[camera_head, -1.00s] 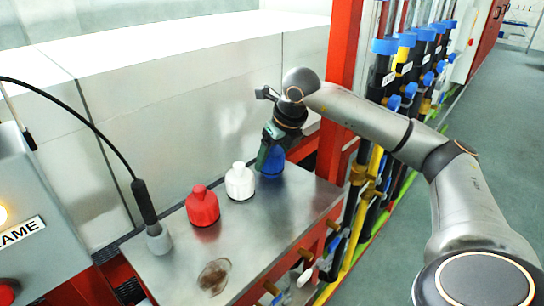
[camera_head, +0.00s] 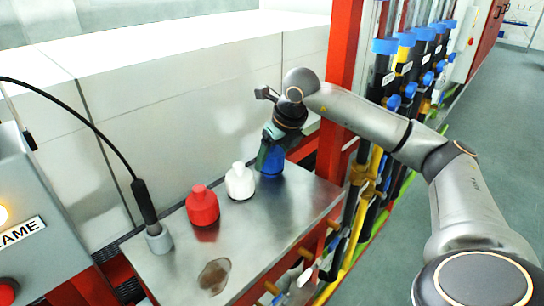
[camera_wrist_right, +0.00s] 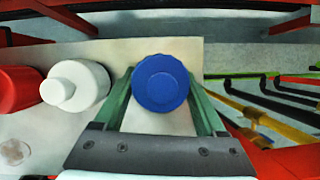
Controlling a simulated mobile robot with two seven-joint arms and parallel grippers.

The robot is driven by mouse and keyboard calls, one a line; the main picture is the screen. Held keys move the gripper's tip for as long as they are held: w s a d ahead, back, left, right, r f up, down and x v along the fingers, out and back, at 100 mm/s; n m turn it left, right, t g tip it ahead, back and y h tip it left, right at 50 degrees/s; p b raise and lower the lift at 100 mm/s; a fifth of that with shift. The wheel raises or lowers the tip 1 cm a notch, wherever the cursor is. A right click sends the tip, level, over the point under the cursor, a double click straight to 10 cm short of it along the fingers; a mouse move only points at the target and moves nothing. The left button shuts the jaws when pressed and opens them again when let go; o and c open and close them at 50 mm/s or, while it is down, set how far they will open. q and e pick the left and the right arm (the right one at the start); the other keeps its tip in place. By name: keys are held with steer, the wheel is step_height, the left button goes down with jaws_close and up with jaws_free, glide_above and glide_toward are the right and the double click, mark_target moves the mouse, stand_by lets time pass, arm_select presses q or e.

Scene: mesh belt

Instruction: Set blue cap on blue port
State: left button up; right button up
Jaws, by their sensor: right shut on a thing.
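The blue cap (camera_head: 271,160) is at the far right end of the metal table (camera_head: 262,222), largely hidden by my right gripper (camera_head: 270,151) in the head view. In the right wrist view the round blue top of the cap (camera_wrist_right: 160,83) sits between the two green fingers of my right gripper (camera_wrist_right: 163,100), which is shut on it. The cap looks upright and on or very close to the table; I cannot tell which. I cannot make out a blue port. My left gripper does not show.
A white cap (camera_head: 240,182) and a red cap (camera_head: 202,206) stand left of the blue one. A probe on a black cable (camera_head: 157,236) stands at the table's left. A brown stain (camera_head: 214,277) marks the front. Pipes with valves (camera_head: 384,120) run along the right.

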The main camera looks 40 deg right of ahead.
steer(key=shift+f+b, duration=0.45)
steer(key=shift+f, duration=0.2)
steer(key=o, duration=1.1)
steer(key=shift+s+r+p, duration=0.15)
steer(key=shift+r+p, duration=0.3)
steer(key=shift+r, duration=0.2)
steer(key=shift+p+v, duration=0.55)
steer(key=shift+v, duration=0.5)
steer(key=p+v, duration=0.4)
steer(key=v, duration=0.3)
steer(key=shift+s+r, duration=0.15)
steer(key=shift+r, duration=0.1)
